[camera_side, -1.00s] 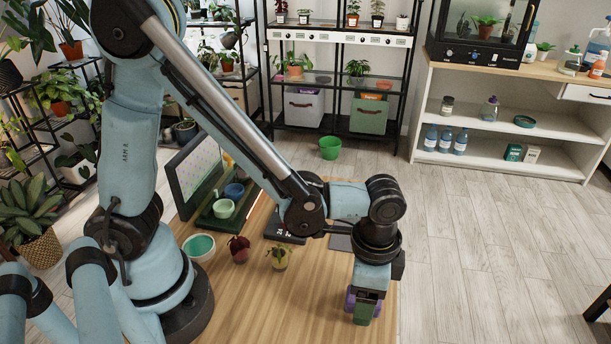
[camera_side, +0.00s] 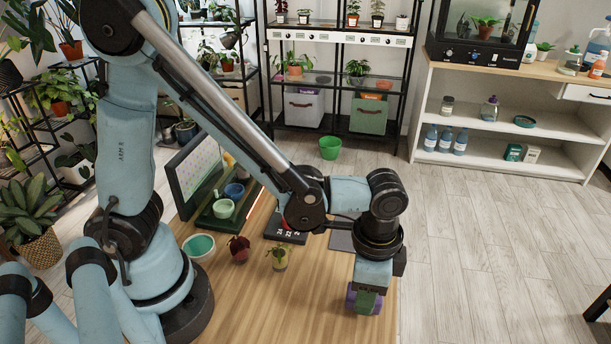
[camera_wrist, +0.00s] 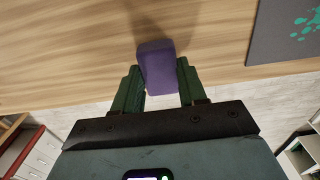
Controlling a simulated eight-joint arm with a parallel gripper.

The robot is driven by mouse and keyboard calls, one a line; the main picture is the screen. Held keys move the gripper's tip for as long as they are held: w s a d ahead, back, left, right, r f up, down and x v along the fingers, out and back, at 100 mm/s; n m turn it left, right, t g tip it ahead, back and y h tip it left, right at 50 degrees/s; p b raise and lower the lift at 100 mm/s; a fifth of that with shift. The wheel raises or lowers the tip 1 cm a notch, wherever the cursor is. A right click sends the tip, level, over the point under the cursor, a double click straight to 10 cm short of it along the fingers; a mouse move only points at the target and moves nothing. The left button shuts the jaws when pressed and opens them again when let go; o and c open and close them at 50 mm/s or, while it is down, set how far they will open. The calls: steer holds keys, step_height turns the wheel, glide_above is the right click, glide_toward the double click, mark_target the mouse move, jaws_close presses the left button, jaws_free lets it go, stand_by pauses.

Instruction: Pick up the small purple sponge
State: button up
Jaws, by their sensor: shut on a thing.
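The small purple sponge (camera_wrist: 157,66) sits between the two green fingers of my gripper (camera_wrist: 158,80) in the wrist view, and both fingers press its sides. In the side view my gripper (camera_side: 367,301) points down near the right edge of the wooden table, shut on the sponge. Purple parts of the sponge (camera_side: 378,302) show on both sides of the near finger, which hides its middle. A soft shadow lies on the wood beyond the sponge in the wrist view. The exact gap beneath the sponge is hard to tell.
The wooden table (camera_side: 300,310) is clear left of my gripper. A grey mat (camera_wrist: 285,30) lies at right in the wrist view.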

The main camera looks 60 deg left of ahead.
steer(key=r, duration=0.2)
steer(key=s+r, duration=0.1)
steer(key=shift+d+r, duration=0.25)
steer(key=shift+r, duration=0.15)
steer(key=s+d+r, duration=0.5)
steer(key=s+r, duration=0.1)
steer(key=s, duration=0.3)
steer(key=shift+s+r, duration=0.15)
steer(key=shift+r, duration=0.05)
steer(key=shift+d, duration=0.1)
